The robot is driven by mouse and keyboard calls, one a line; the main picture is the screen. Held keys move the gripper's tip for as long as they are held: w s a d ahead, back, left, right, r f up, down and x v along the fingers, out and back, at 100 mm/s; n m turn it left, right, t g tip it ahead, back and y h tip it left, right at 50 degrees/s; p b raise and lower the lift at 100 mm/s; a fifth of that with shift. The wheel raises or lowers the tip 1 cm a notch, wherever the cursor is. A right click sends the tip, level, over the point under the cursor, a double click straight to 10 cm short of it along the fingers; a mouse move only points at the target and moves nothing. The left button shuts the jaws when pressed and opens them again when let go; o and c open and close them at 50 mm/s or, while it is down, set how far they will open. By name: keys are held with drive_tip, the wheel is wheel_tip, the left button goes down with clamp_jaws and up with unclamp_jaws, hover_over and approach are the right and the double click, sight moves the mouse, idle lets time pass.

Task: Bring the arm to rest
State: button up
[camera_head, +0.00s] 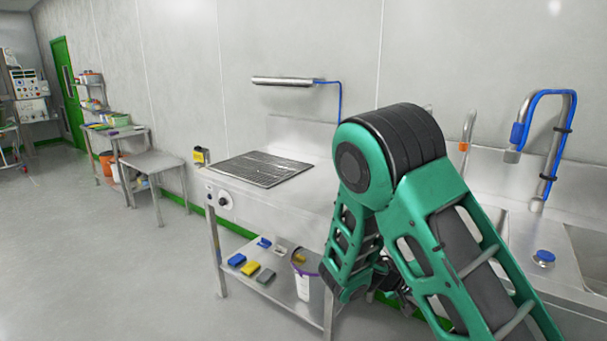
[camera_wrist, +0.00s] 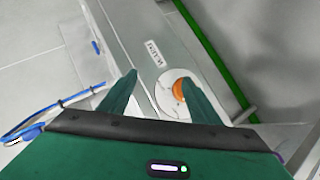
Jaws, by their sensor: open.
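My green arm (camera_head: 450,240) is folded in front of the steel counter in the head view, its elbow high and its forearm hanging down. My gripper is mostly hidden behind the arm links in that view. In the wrist view my gripper (camera_wrist: 160,98) is open, with two dark green fingers apart and nothing held between them. Beyond the fingers is a white round fitting with an orange centre (camera_wrist: 180,89), on a grey surface with a small label (camera_wrist: 156,54). I cannot tell how far the fingertips are from it.
Sinks with a blue-hosed tap (camera_head: 545,130) are at right. Open floor (camera_head: 100,260) lies at left.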

drive_tip(key=s+d+r+m+g+y, duration=0.2)
drive_tip(key=s+d+r+y, duration=0.1)
drive_tip(key=s+d, duration=0.3)
drive_tip(key=s+d+r+m+g+y, duration=0.2)
drive_tip(key=s+d+r+g+y, duration=0.1)
drive_tip(key=s, duration=0.6)
drive_tip(key=s+a+r+y, duration=0.2)
drive_tip(key=s+r+y, duration=0.1)
drive_tip(key=s, duration=0.6)
drive_tip(key=s+a+r+m+t+y, duration=0.1)
drive_tip(key=s+a+r+y, duration=0.1)
drive_tip(key=s, duration=0.8)
drive_tip(key=shift+r+y, duration=0.6)
drive_tip(key=shift+r, duration=0.3)
